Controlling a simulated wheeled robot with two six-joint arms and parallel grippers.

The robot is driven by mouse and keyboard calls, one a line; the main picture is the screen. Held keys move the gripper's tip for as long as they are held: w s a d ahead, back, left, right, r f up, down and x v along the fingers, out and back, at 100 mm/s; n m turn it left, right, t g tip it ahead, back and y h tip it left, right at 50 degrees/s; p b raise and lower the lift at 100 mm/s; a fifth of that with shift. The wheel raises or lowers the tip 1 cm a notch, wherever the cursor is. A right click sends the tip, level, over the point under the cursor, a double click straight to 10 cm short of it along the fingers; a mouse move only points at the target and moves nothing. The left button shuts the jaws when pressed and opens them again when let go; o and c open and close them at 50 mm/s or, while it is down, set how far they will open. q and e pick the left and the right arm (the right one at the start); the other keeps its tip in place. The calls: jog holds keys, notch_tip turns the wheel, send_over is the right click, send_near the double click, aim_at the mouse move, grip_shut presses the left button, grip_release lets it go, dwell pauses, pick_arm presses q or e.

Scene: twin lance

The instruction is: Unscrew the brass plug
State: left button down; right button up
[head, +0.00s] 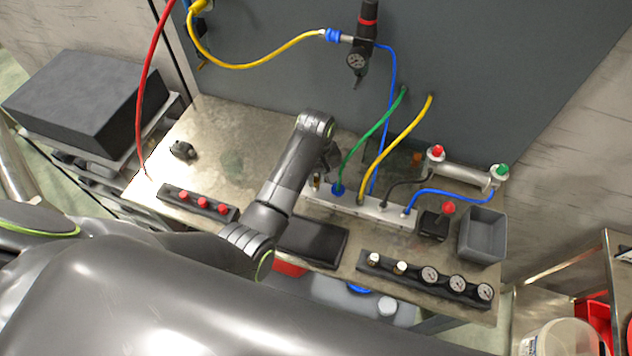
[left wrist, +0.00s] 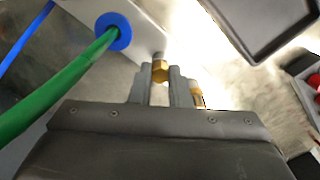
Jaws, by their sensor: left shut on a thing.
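The brass plug (left wrist: 160,71) shows in the left wrist view between the two grey fingers of my left gripper (left wrist: 160,84), at the edge of a pale manifold block (left wrist: 135,42). The fingers are shut on it. A second brass piece (left wrist: 197,96) shows just right of the right finger. In the head view my left gripper (head: 328,165) is at the left end of the manifold (head: 343,207), partly hidden by my wrist. A small brass fitting (head: 317,181) shows beside it. I cannot tell whether the plug's thread is still engaged. My right gripper is not in view.
Green hose (head: 372,132) and yellow hose (head: 398,142) rise from the manifold close to my left gripper. A black tray (head: 312,240) lies in front. A grey bin (head: 483,234) and a gauge rail (head: 418,277) stand at right.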

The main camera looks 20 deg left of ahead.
pick_arm(q)
jog(key=n, duration=0.4)
jog(key=shift+s+f, duration=0.1)
jog(key=shift+s, duration=0.05)
jog(key=c, duration=1.5)
grip_release()
jog(key=shift+d, duration=0.1)
jog(key=m, duration=1.2)
jog(key=shift+a+m, duration=0.25)
jog(key=shift+m, duration=0.05)
jog(key=m, duration=0.6)
jog(key=shift+w+a+m, duration=0.1)
jog(key=shift+w+m, duration=0.1)
jog(key=shift+m, duration=0.1)
jog(key=m, duration=0.6)
jog(key=shift+a, duration=0.1)
